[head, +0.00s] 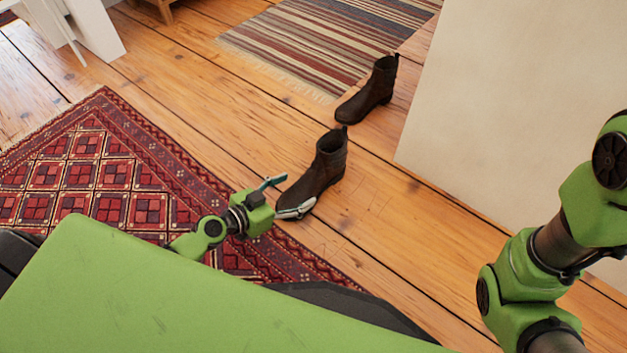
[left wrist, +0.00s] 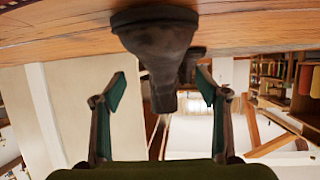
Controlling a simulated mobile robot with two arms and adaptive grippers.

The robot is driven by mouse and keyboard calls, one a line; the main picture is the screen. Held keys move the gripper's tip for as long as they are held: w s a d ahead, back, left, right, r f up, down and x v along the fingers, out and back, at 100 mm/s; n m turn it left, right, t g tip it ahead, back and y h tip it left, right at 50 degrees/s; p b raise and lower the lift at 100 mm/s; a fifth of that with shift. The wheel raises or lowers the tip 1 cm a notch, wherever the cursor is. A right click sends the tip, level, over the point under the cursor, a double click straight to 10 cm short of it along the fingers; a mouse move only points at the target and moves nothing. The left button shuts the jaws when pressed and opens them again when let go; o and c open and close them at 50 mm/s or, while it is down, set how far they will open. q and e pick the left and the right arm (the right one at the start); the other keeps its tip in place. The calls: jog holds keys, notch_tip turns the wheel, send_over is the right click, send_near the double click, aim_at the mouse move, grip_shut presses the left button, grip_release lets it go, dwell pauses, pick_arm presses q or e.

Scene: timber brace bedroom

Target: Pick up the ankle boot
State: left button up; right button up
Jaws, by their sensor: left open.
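Two dark brown ankle boots stand upright on the wooden floor. The nearer boot (head: 324,162) has its toe towards my left gripper (head: 288,196). The farther boot (head: 372,95) stands behind it, up and to the right. My left gripper is open and low, with its fingertips at either side of the nearer boot's toe. In the left wrist view, which is upside down, the nearer boot (left wrist: 160,42) hangs between the two spread fingers; contact cannot be told. Part of the farther boot (left wrist: 188,66) shows behind it. My right arm is at the right, its gripper out of frame.
A red patterned rug (head: 75,170) lies at the left, its edge near the nearer boot. A striped rug (head: 330,45) lies at the back. A pale wall-like block (head: 520,100) stands right of the boots. Bare floor (head: 230,110) lies left of them.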

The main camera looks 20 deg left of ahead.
aim_at(309, 182)
pick_arm(q)
jog(key=shift+x, duration=0.8)
jog(key=x, duration=0.2)
jog(key=b+x, duration=0.1)
jog(key=x, duration=0.1)
jog(key=shift+a+f, duration=0.2)
jog(key=shift+f, duration=0.2)
jog(key=shift+w+d+f, duration=0.2)
jog(key=shift+w+d, duration=0.05)
jog(key=shift+w, duration=0.3)
jog(key=shift+r, duration=0.1)
jog(key=c, duration=1.7)
jog(key=shift+r, duration=0.15)
